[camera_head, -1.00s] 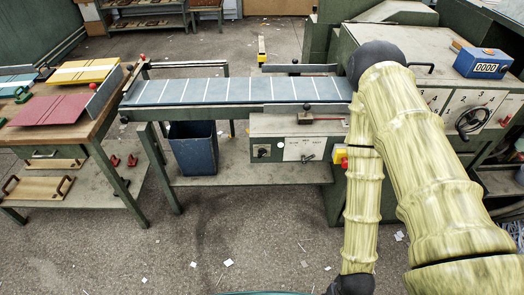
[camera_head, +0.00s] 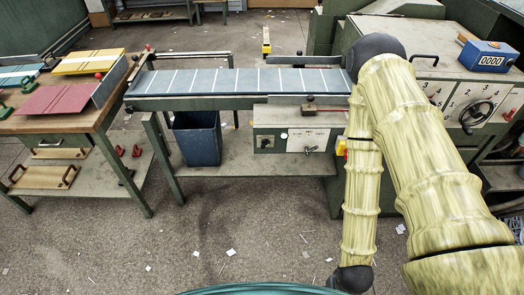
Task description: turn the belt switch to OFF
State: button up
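The control box (camera_head: 290,118) hangs under the front edge of the striped belt (camera_head: 240,82). On its front are a small dark knob (camera_head: 264,143) in a square plate and, to the right, a white label plate (camera_head: 308,140) with a small lever (camera_head: 311,150) at its lower edge. The lettering is too small to read, so I cannot tell which control is the belt switch or how it is set. My arm bends at the upper right and comes down beside the box's right end. My gripper is not in view.
A yellow box with a red button (camera_head: 341,147) sits right of the control box, partly behind my arm. A blue bin (camera_head: 197,138) stands on the shelf below the belt. A handwheel (camera_head: 476,117) is on the right machine. The floor in front is open, with paper scraps.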

aim_at(265, 142)
jog(key=u, duration=0.5)
jog(key=k, duration=1.2)
jog(key=u, duration=0.15)
jog(key=i, duration=0.75)
jog(key=u, duration=0.35)
